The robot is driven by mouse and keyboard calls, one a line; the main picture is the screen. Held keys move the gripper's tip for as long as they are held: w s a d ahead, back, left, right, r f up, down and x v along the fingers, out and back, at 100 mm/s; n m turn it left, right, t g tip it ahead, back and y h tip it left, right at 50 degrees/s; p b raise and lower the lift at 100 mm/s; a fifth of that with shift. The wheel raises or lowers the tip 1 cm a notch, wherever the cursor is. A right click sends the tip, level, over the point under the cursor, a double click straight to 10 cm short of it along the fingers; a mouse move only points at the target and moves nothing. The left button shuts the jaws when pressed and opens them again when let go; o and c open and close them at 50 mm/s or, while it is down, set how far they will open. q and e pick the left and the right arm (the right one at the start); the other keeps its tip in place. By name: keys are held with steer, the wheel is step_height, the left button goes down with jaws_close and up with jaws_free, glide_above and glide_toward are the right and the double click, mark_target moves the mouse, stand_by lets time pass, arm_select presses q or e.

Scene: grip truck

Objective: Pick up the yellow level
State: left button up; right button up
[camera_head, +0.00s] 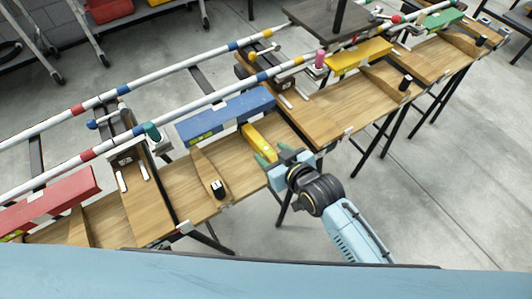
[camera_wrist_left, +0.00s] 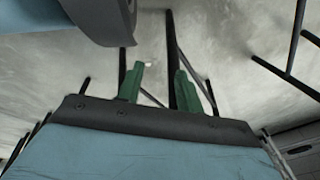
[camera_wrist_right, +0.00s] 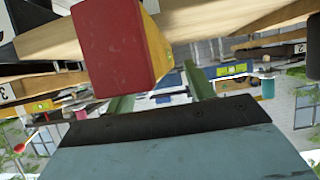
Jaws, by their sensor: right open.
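A yellow level (camera_head: 258,143) lies on the wooden bench (camera_head: 185,200), beside the blue block. My right gripper (camera_head: 275,162) is at its near end, with green fingers apart. In the right wrist view, a block with a red end face and a yellow side (camera_wrist_right: 157,45) looms close above the fingers (camera_wrist_right: 158,92); it looks like the level's near end. I cannot tell whether the fingers touch it. My left gripper (camera_wrist_left: 158,86) shows only in the left wrist view, fingers apart and empty over the floor.
A long blue block (camera_head: 225,115) lies behind the level, and a red one (camera_head: 48,200) at far left. A larger yellow block (camera_head: 358,55) lies farther right. A black-capped item (camera_head: 217,188) stands left of my gripper. Striped poles (camera_head: 190,105) run behind the bench.

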steer(key=shift+w+a+f, duration=0.3)
steer(key=shift+w+a, duration=0.05)
steer(key=shift+w, duration=0.05)
jaws_close()
steer(key=shift+r, duration=0.1)
stand_by(0.3)
